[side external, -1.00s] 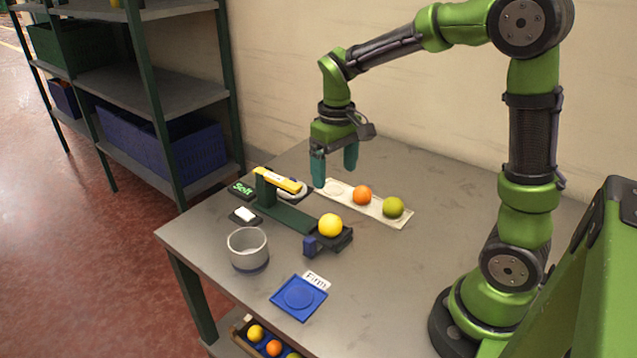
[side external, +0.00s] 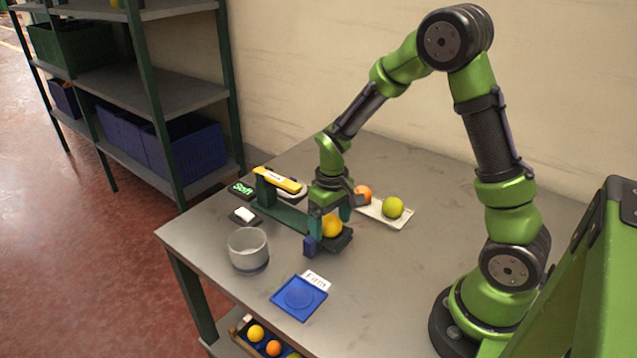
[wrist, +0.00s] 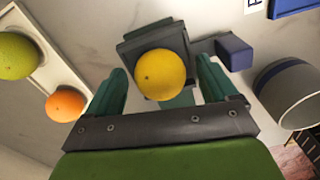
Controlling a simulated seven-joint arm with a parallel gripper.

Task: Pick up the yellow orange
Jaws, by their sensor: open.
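The yellow orange (side external: 332,226) sits on the dark platform (side external: 338,241) at the near end of a green testing device. My gripper (side external: 328,218) is lowered over it, with its teal fingers on either side. In the wrist view the yellow orange (wrist: 160,74) lies between the two open fingers, with a gap visible on each side. The fingers partly cover the orange in the side view.
An orange fruit (side external: 362,194) and a green fruit (side external: 393,207) rest on a pale tray (side external: 375,215) behind. A grey cup (side external: 248,252), a blue square dish (side external: 299,299) and a green "Soft" plate (side external: 241,189) stand around the device.

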